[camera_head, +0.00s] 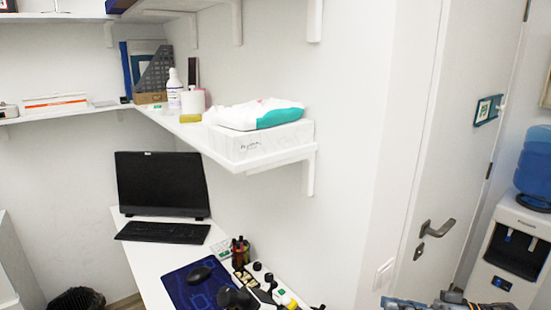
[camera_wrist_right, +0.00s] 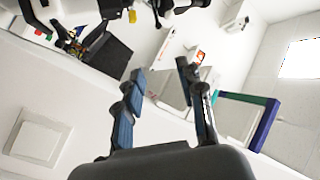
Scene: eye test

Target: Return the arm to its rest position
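My right gripper (camera_head: 448,303) shows only in part at the bottom right edge of the head view, in front of the door and left of the water dispenser. Its blue-grey finger parts are cut off by the frame. In the right wrist view, the two blue-padded fingers of my right gripper (camera_wrist_right: 161,73) stand well apart with nothing held between them. The gripper is open and empty. I cannot make out my left gripper in either view. The rest position is not marked in the frames.
A white desk (camera_head: 147,273) holds a laptop (camera_head: 162,184), a keyboard (camera_head: 163,232), a blue mat (camera_head: 190,287) and small dark items. A wall shelf (camera_head: 262,158) juts out above. The door (camera_head: 440,180) and water dispenser (camera_head: 508,262) stand at the right.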

